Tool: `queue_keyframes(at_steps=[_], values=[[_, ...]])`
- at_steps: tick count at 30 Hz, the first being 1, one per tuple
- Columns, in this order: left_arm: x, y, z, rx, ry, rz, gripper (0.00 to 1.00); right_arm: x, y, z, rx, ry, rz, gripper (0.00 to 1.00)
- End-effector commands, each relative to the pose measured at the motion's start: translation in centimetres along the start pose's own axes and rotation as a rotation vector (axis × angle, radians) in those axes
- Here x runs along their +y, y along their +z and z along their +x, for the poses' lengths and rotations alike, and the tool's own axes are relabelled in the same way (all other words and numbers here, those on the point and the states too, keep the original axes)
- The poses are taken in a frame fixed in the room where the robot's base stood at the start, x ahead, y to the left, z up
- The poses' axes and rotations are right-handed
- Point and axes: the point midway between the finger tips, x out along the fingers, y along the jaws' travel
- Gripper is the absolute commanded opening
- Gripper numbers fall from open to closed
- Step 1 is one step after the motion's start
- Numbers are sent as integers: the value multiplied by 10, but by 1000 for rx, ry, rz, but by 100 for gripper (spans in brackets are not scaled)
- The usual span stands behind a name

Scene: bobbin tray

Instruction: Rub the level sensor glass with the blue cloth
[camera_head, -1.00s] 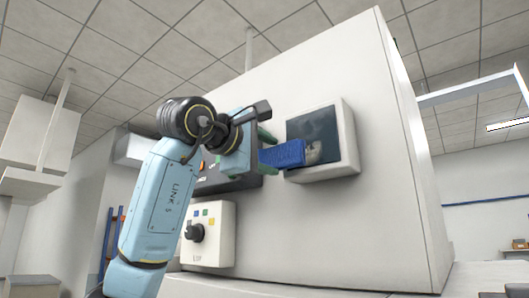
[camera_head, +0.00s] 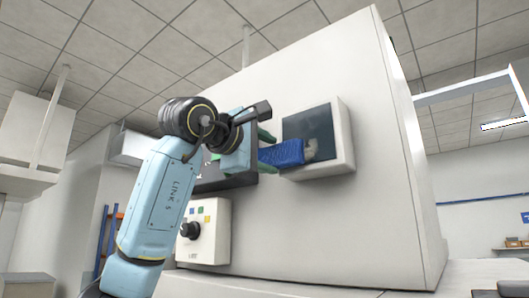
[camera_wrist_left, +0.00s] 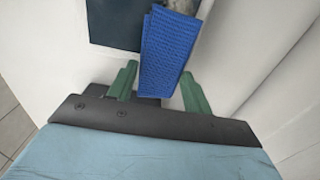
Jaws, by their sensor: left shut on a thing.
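The level sensor glass (camera_head: 315,121) is a dark pane in a thick white frame on the big white cabinet. A pale grey smudge (camera_head: 311,151) marks its lower part, and it shows at the top of the left wrist view (camera_wrist_left: 181,5). My left gripper (camera_head: 264,152) is left of the frame, its green fingers shut on the blue cloth (camera_head: 283,153). The cloth reaches over the frame's left edge and the lower glass, its end beside the smudge. I cannot tell if it touches the glass. The wrist view also shows the cloth (camera_wrist_left: 165,50) between the fingers. My right gripper is not in view.
A dark panel (camera_head: 243,181) sits behind and below my left gripper. Under it is a white box with a black knob (camera_head: 190,230) and coloured squares. The cabinet face (camera_head: 320,225) below the glass is clear.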

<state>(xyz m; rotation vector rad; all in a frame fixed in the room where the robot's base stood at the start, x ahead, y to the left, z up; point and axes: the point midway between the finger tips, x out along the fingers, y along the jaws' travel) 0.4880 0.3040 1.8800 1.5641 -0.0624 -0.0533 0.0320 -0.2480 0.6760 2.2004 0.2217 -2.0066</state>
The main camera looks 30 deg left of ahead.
Motion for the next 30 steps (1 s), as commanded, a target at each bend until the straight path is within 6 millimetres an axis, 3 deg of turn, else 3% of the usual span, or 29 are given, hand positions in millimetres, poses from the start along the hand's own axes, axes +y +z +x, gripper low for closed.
queue_keyframes(at_steps=[20,30], values=[[0,1,12,0,1,1,32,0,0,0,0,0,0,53],[0,28,10,-1,2,3,32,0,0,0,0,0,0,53]])
